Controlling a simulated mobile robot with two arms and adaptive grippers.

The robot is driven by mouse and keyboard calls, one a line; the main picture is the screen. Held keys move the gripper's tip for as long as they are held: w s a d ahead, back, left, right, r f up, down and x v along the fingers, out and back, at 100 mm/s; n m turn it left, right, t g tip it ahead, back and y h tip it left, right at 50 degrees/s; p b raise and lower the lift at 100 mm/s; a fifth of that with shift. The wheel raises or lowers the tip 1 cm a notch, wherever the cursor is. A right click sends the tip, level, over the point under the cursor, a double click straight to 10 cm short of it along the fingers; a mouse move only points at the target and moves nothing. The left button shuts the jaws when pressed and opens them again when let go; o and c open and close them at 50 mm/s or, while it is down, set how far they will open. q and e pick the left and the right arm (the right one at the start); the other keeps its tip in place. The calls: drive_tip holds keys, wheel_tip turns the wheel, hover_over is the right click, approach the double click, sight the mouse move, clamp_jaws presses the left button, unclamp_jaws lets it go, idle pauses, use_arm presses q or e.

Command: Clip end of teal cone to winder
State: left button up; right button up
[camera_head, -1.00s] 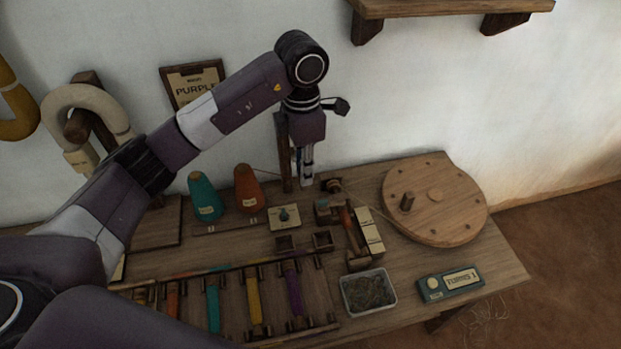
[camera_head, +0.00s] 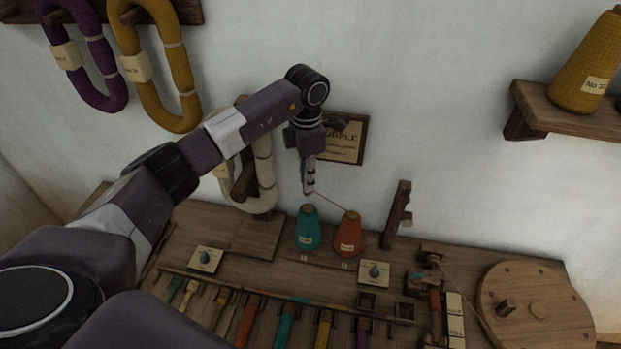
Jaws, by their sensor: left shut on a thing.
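The teal cone (camera_head: 307,230) stands upright on a small board at the back of the bench. An orange cone (camera_head: 348,234) stands just right of it. My left gripper (camera_head: 309,190) points down above the teal cone, apart from it, and is shut. A thin thread (camera_head: 333,202) runs from the tip of the orange cone up to my left fingers, which appear to hold its end. The winder, with its small spool (camera_head: 431,260) and round wooden wheel (camera_head: 535,310), is at the right, a thread between them. My right gripper is out of view.
A dark wooden post (camera_head: 397,215) stands between the orange cone and the winder. A rack of coloured strips (camera_head: 287,325) fills the front. A cream hank (camera_head: 262,180) hangs behind my arm. A shelf (camera_head: 570,115) juts out at upper right.

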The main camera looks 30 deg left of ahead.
use_arm(q)
drive_tip(key=shift+f+b, duration=0.35)
drive_tip(key=shift+f, duration=0.35)
drive_tip(key=shift+f+b, duration=0.5)
drive_tip(key=shift+f, duration=0.3)
drive_tip(key=shift+f+b, duration=0.55)
drive_tip(key=shift+f, duration=0.4)
drive_tip(key=shift+r, duration=0.1)
drive_tip(key=shift+r+p, duration=1.65)
drive_tip(key=shift+r, duration=0.8)
